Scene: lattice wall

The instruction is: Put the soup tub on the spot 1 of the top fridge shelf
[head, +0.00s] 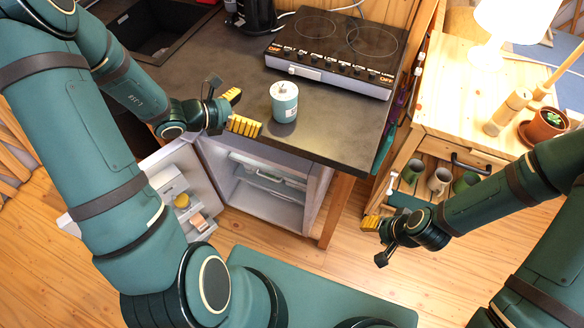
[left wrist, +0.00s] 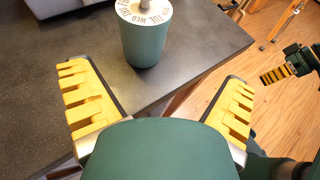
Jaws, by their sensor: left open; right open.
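The soup tub (head: 285,103) is a teal cup with a white lid, upright on the dark countertop near its front edge. It also shows in the left wrist view (left wrist: 147,38), ahead of and between the spread fingers, not touching them. My left gripper (head: 237,111) is open and empty, just left of the tub. My right gripper (head: 376,240) is open and empty over the floor at the right. The fridge (head: 262,185) under the counter stands open, its door (head: 182,190) swung out to the left. A shelf shows inside; no spot markings can be made out.
A hob (head: 335,52) sits behind the tub, and a black kettle (head: 255,15) stands at the back.

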